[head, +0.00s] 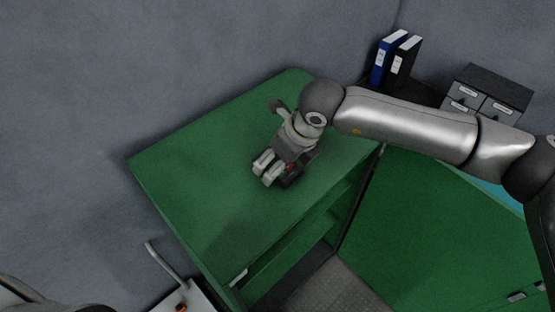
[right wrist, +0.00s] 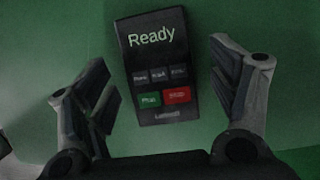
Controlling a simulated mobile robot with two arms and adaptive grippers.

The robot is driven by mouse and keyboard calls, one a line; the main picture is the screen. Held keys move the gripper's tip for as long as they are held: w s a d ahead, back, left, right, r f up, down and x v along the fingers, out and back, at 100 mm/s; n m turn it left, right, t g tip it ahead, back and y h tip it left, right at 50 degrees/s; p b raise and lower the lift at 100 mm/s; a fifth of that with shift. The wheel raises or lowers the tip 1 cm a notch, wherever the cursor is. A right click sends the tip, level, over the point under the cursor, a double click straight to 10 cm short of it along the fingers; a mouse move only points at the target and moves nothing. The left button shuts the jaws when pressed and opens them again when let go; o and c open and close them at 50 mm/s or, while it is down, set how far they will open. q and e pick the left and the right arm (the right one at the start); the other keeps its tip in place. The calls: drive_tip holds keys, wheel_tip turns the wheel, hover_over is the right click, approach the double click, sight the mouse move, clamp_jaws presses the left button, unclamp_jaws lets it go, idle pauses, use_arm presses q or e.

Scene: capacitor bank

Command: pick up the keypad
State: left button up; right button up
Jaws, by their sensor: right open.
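The keypad (right wrist: 157,66) is a black handheld unit with a "Ready" display, grey buttons, and a green and a red button. In the right wrist view it lies between the open fingers of my right gripper (right wrist: 160,95), with a gap on each side. In the head view my right gripper (head: 268,168) is low over the green cabinet top, and a dark part of the keypad (head: 292,177) with a red spot shows beside the fingers. The gripper hides most of it there. My left gripper is not in view.
The green cabinet (head: 190,170) has a clear top around the keypad and an open door (head: 440,230) at the right. Blue and black binders (head: 390,58) and a grey drawer unit (head: 487,95) stand at the back right. Grey walls border the back.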

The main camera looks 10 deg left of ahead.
drive_tip(key=shift+a+f, duration=0.1)
drive_tip(key=shift+f, duration=0.05)
drive_tip(key=c, duration=1.2)
drive_tip(key=shift+o, duration=0.2)
